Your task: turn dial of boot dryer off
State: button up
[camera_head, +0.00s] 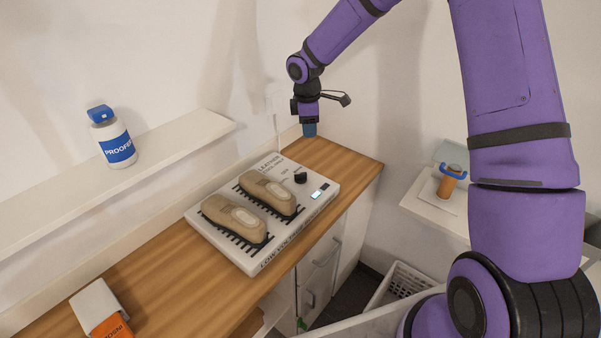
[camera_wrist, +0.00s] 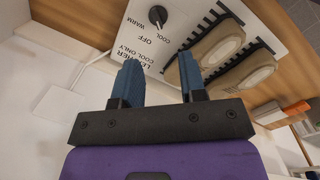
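The boot dryer (camera_head: 215,240) is a white panel on the wooden counter, with two beige shoes (camera_head: 235,217) lying on its black racks. Its black dial (camera_head: 300,177) sits near the panel's far right corner, beside a small lit display (camera_head: 319,190). In the wrist view the dial (camera_wrist: 183,22) is near the top, with WARM, OFF and COOL printed around it. My gripper (camera_head: 309,130) hangs above the counter's far end, beyond the dial. In the wrist view its blue fingers (camera_wrist: 158,80) are apart and empty, not touching the dial.
A PROOFER bottle (camera_head: 113,140) stands on the wall shelf (camera_head: 175,147) at left. An orange box (camera_head: 112,327) lies at the counter's near left. At right, an orange-brown container (camera_head: 450,182) stands on a white ledge. A white basket (camera_head: 402,281) is below. The space above the dial looks clear.

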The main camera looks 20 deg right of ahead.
jog(key=n+y, duration=0.1)
jog(key=n, duration=0.1)
send_over(301, 177)
notch_tip(301, 177, down, 9)
jog(key=shift+g, duration=0.3)
jog(key=f, duration=1)
jog(key=shift+w+f, duration=0.3)
grip_shut()
